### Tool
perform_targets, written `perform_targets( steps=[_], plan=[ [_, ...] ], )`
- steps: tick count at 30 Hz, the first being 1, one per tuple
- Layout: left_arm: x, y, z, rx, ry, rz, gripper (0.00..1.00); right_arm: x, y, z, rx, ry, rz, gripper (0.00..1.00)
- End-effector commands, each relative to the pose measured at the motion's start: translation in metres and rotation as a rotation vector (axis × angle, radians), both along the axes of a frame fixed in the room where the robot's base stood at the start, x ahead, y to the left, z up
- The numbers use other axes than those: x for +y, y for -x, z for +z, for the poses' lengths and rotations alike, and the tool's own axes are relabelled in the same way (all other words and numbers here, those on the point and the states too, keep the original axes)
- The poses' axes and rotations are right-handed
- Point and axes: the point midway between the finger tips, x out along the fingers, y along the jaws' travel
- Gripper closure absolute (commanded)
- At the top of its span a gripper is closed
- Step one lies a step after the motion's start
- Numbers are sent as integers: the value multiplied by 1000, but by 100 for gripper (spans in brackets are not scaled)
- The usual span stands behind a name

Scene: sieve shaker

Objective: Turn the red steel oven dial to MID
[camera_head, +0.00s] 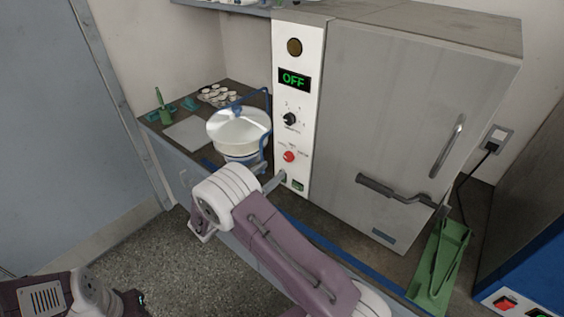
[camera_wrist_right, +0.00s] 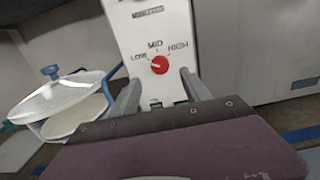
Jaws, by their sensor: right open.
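The red dial (camera_head: 289,156) sits low on the white control panel of the steel oven (camera_head: 400,110). In the right wrist view the dial (camera_wrist_right: 160,65) has LOW to its left, MID above and HIGH to its right. A faint pale mark on it seems to lie toward LOW, but is too small to be sure. My right gripper (camera_head: 277,181) is open and empty, just below the dial in the head view. In the wrist view its fingers (camera_wrist_right: 161,74) flank the dial from below, apart from it. Part of my left arm shows at bottom left; its gripper is out of view.
A black knob (camera_head: 289,119) and a green OFF display (camera_head: 294,80) are above the dial. A white lidded pan (camera_head: 238,130) stands close left of the panel. A green stand (camera_head: 440,262) is at the right, below the oven's door handle (camera_head: 395,190).

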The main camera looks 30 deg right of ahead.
Motion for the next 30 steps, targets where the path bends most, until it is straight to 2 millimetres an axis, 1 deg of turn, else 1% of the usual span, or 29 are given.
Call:
perform_targets(
  steps=[1, 3, 6, 9, 13, 20, 23, 24, 26, 27, 30],
  plan=[
    [0, 0, 4, 0, 0, 0, 64, -12, -3, 2, 1, -1, -5, 45],
    [0, 0, 6, 0, 0, 0, 64, -26, -9, 2, 0, 0, -7, 45],
    [0, 0, 9, 0, 0, 0, 64, -44, -17, 2, 1, -1, -4, 45],
    [0, 0, 11, 0, 0, 0, 64, -57, -23, 1, 0, -1, -4, 45],
    [0, 0, 11, 0, 0, 0, 64, -66, -27, 1, -1, -1, -1, 45],
    [0, 0, 11, 0, 0, 0, 64, -67, -27, 0, -1, -1, -1, 45],
    [0, 0, 11, 0, 0, 0, 64, -66, -27, 0, -1, -1, -1, 70],
    [0, 0, 11, 0, 0, 0, 64, -66, -27, 0, -1, -1, -1, 81],
    [0, 0, 11, 0, 0, 0, 64, -66, -27, 0, -1, -1, -1, 97],
    [0, 0, 11, 0, 0, 0, 64, -66, -27, 0, -1, -1, -1, 100],
    [0, 0, 11, 0, 0, 0, 64, -66, -27, 0, -2, -2, -1, 100]
  ],
)
